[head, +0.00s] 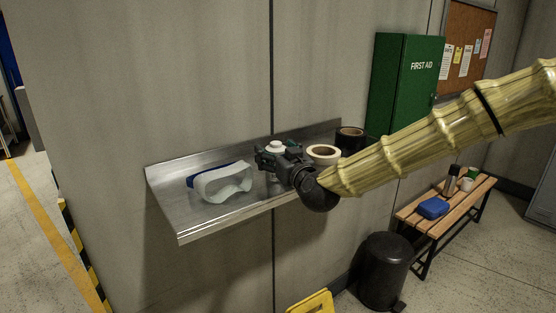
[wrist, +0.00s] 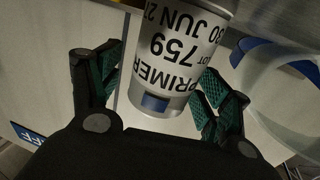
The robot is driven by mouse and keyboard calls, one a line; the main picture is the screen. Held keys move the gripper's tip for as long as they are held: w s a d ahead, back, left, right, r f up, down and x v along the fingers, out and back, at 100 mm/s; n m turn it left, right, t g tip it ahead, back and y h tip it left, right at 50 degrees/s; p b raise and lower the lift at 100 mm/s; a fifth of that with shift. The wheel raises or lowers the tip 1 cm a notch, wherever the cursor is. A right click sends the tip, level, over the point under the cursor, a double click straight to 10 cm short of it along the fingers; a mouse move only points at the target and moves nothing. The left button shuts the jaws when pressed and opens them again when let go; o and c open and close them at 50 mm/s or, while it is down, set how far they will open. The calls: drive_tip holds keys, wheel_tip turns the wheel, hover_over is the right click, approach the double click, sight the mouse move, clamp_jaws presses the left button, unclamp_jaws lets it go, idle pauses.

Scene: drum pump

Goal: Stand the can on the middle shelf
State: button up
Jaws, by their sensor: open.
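A silver can (wrist: 172,62) with black print reading PRIMER and 759 fills the middle of the wrist view, upside down there. In the head view its white top (head: 275,145) shows at my gripper (head: 275,160), above the steel wall shelf (head: 195,222). My gripper is open, with its green-padded fingers (wrist: 162,82) on either side of the can. In the wrist view a gap shows beside the left finger; contact on the right cannot be told. My gripper hides most of the can in the head view, so whether its base touches the shelf is unclear.
Clear goggles (head: 222,183) with a blue strap lie left of the can. A cream tape roll (head: 323,153) and a black roll (head: 350,137) sit to the right. A green first aid cabinet (head: 405,85) hangs beyond. A bin (head: 384,270) and a bench (head: 420,215) stand below right.

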drive_tip(key=c, duration=1.4)
drive_tip(key=shift+c, duration=0.2)
drive_tip(key=shift+r, duration=0.1)
